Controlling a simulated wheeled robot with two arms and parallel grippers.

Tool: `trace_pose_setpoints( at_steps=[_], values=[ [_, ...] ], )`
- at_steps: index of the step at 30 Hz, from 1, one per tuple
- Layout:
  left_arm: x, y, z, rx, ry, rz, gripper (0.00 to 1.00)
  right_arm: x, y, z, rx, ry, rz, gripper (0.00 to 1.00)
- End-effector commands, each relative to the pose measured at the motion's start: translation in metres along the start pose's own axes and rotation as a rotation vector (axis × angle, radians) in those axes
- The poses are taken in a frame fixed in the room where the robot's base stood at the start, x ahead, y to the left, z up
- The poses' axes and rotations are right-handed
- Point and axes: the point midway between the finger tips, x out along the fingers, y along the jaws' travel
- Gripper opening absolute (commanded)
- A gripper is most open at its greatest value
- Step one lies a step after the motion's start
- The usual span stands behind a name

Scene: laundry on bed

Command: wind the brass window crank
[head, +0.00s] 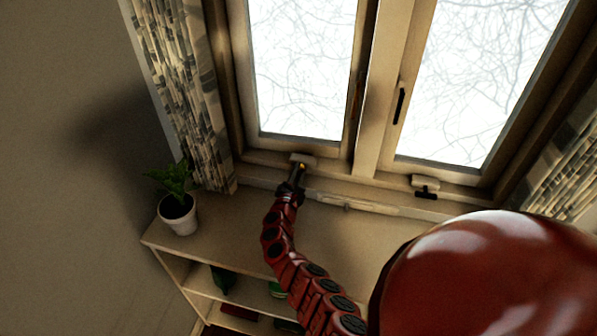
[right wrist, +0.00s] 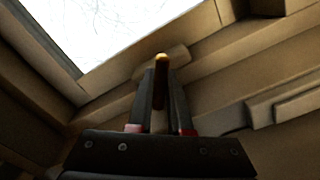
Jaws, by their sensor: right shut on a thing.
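The brass crank (head: 301,168) sits at the bottom of the left window frame, on a pale mount (head: 303,158) above the sill. My right gripper (head: 297,181) reaches up to it and is shut on the crank. In the right wrist view, the crank's brass tip (right wrist: 161,60) stands up between the two dark fingers of my right gripper (right wrist: 161,90). The fingers hide part of the crank. My left gripper is not in view.
A potted plant (head: 178,212) stands on the shelf top (head: 240,225) left of my arm. Patterned curtains (head: 180,80) hang on both sides. A second mount with a dark handle (head: 426,190) is under the right window. The shelf top around my arm is mostly clear.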

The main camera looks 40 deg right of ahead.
Motion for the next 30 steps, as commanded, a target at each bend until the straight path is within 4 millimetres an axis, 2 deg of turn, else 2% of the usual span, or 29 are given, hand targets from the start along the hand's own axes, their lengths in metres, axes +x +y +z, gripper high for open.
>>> trace_pose_setpoints(
  at_steps=[30],
  values=[
    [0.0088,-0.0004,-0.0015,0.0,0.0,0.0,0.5,-0.0005,-0.0007,-0.0009,-0.961,0.002,-0.003,0.0]
  ],
)
